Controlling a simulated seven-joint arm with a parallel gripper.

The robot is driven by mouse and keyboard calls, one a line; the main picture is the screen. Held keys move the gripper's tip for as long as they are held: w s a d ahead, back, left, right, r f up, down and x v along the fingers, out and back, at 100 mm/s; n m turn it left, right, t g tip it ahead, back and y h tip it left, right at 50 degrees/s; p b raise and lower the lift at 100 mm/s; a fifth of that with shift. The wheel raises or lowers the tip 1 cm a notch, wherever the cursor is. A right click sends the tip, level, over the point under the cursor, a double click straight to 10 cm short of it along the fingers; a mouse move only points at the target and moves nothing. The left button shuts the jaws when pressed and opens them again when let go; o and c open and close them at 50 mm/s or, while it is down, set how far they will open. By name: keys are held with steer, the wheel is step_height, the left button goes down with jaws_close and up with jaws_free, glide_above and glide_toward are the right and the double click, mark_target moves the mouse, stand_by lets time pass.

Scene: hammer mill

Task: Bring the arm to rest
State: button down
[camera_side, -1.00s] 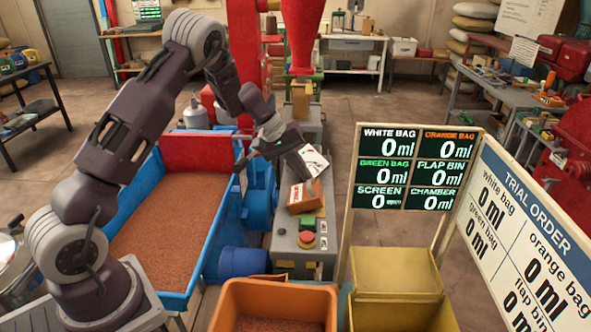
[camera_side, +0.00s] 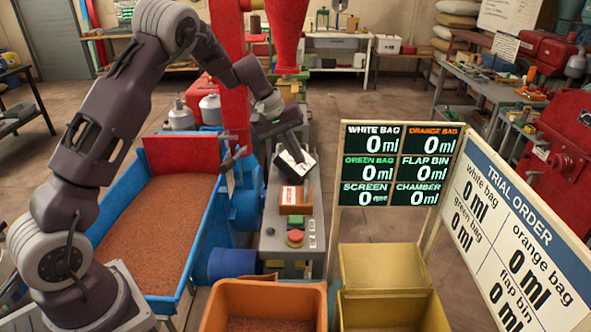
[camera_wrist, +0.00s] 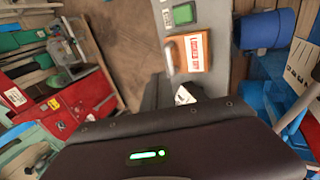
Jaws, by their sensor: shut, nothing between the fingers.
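My gripper (camera_side: 300,158) is shut and empty. In the side view it points down above the grey machine top (camera_side: 270,240), behind an orange box (camera_side: 295,200) with a white label. A white and black piece (camera_side: 295,166) shows at the fingertips; I cannot tell what it is. In the wrist view my dark gripper (camera_wrist: 180,88) reaches toward the same orange box (camera_wrist: 187,52); a gap seems to separate them. A green button (camera_side: 294,221) and a red button (camera_side: 295,237) sit in front of the box. The screens (camera_side: 400,165) read zero.
A blue trough (camera_side: 165,225) of brown grain stands left of the machine. An orange bin (camera_side: 265,292) and a yellow bin (camera_side: 388,268) stand in front. The display stand and the trial order board (camera_side: 515,225) are at the right. Open floor lies behind the screens.

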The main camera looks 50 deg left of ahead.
step_height(320, 180, up, 8)
steer(key=s, duration=0.2)
steer(key=s+d+r+m, duration=0.2)
steer(key=s+d+r, duration=0.2)
steer(key=s+r, duration=0.15)
steer(key=s+d+r+m, duration=0.1)
steer(key=s+d+r, duration=0.3)
steer(key=s, duration=0.3)
steer(key=s+d+f+m+y, duration=0.1)
steer(key=s+m, duration=0.1)
steer(key=s, duration=0.5)
steer(key=s+d+f+m+t+y, duration=0.1)
steer(key=s+m, duration=0.1)
steer(key=s, duration=0.6)
steer(key=s+d+f+m+y, duration=0.1)
steer(key=s+m, duration=0.1)
steer(key=s, duration=0.6)
steer(key=shift+d+t, duration=0.4)
